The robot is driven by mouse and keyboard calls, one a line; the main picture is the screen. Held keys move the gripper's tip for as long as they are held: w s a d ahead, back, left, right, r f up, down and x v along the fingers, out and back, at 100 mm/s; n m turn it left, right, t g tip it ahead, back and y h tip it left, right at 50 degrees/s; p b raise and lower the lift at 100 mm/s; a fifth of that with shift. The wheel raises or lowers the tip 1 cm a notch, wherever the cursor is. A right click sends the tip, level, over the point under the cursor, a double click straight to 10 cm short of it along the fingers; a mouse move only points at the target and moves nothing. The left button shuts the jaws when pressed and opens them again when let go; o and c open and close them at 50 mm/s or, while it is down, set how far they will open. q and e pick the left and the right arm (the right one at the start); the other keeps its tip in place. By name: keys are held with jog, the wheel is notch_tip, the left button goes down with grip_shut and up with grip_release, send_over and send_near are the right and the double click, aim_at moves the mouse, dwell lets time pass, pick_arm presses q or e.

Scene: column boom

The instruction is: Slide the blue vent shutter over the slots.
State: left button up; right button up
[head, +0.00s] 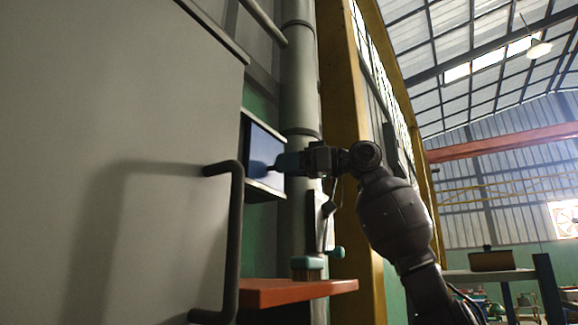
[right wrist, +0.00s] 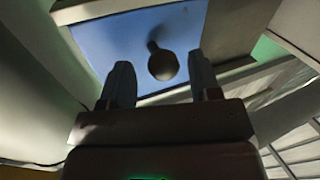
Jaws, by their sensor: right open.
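The blue vent shutter (head: 262,143) is a flat panel set in a pale frame on the wall, just past the edge of the big grey panel. In the right wrist view the shutter (right wrist: 110,40) fills the upper middle and has a dark round knob (right wrist: 163,66). My right gripper (head: 272,168) reaches the shutter from the right. In the right wrist view its two fingers (right wrist: 160,75) are open, one on each side of the knob in the picture. I cannot tell whether they touch it. No slots are visible. My left gripper is not in view.
A dark bar handle (head: 235,240) stands out from the large grey panel (head: 110,120) on the left. A grey pipe (head: 299,80) and a yellow column (head: 342,100) rise behind my right gripper.

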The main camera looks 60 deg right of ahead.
jog(key=b+v, duration=0.2)
jog(key=v, duration=0.9)
jog(key=shift+w+d, duration=0.1)
dwell(0.4)
